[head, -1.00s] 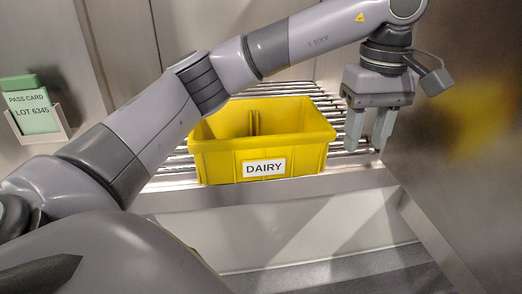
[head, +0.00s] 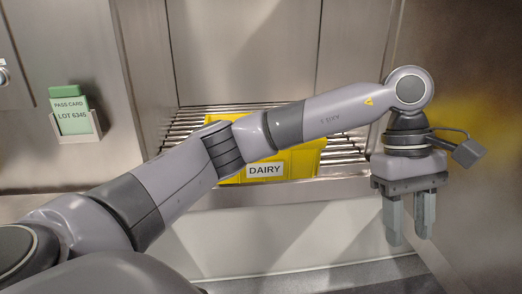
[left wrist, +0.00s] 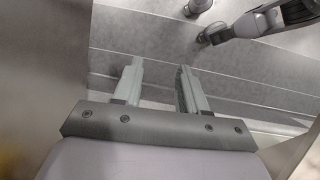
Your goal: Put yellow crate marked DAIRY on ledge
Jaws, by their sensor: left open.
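The yellow crate marked DAIRY (head: 310,163) sits upright on the metal roller conveyor (head: 345,152) inside the tunnel opening. My left forearm crosses in front of it and hides much of its upper and left part; its white DAIRY label faces me. My left gripper (head: 410,235) is open and empty, pointing down to the right of the crate and in front of the conveyor edge, apart from the crate. My right gripper is not in view. I cannot tell which surface is the ledge.
A metal wall (head: 470,220) stands close on the right of my left gripper. A green pass card reading LOT 6345 (head: 73,117) sits in a holder on the left wall. Below the conveyor is a pale panel (head: 290,235) with free room in front.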

